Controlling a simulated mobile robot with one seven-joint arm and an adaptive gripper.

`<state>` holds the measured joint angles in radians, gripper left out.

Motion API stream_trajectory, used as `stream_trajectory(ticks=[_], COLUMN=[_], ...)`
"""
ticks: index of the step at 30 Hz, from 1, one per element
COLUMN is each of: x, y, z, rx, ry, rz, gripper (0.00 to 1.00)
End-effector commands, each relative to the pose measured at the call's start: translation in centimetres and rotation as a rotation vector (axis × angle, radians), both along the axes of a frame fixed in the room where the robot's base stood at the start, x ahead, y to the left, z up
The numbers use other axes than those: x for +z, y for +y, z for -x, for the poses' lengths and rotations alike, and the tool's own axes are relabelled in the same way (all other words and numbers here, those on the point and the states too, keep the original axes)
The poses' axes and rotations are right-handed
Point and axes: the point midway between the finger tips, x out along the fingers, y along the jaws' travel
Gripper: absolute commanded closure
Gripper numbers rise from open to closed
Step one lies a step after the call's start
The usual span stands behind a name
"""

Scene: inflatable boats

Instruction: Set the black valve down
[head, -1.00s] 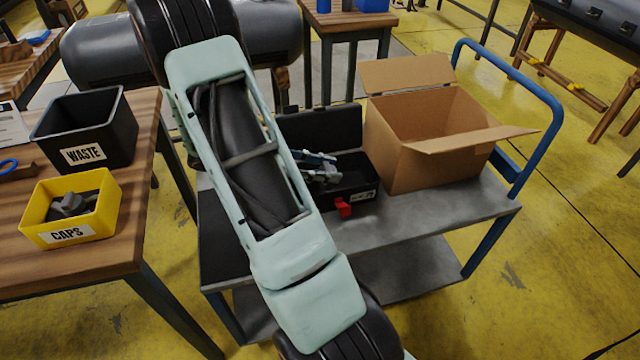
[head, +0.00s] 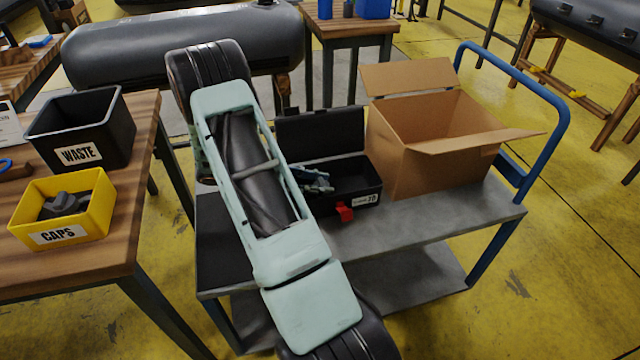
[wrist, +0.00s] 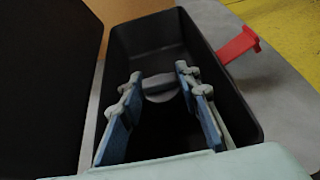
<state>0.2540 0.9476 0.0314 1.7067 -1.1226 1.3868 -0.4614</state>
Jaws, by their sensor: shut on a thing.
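My gripper (head: 316,182) is inside the open black toolbox (head: 361,201) on the cart, pointing down into it. In the wrist view its two blue-and-grey fingers (wrist: 160,88) reach between the walls of the toolbox (wrist: 148,38). A dark grey rounded thing, which looks like the black valve (wrist: 161,94), shows between the fingertips, and the gripper is shut on it. Its lower part blends into the dark interior, so I cannot tell whether it touches the floor. In the head view the valve is hidden by my gripper and the toolbox walls.
The toolbox lid stands raised at the back, and a red latch (head: 345,213) sticks out in front. An open cardboard box (head: 420,160) stands close on the right. The grey cart top (head: 440,217) is bare in front. Waste (head: 85,130) and caps (head: 62,236) bins sit on the left table.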

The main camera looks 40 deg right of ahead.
Motion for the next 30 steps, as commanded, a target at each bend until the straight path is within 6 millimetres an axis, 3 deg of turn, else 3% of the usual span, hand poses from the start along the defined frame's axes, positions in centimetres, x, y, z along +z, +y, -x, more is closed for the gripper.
stream_trajectory(ticks=[4, 5, 9, 20, 30], x=[-0.4, -0.3, -0.3, 0.2, 2.8], y=[0.0, 0.0, 0.0, 0.2, 5.4], z=[0.0, 0.0, 0.0, -0.1, -3.4], rx=[0.000, 0.000, 0.000, 0.001, 0.004], ry=[0.001, 0.000, 0.001, 0.000, -0.001], rz=[0.000, 0.000, 0.000, 0.000, -0.001], gripper=[0.94, 0.67, 0.52, 0.52, 0.52])
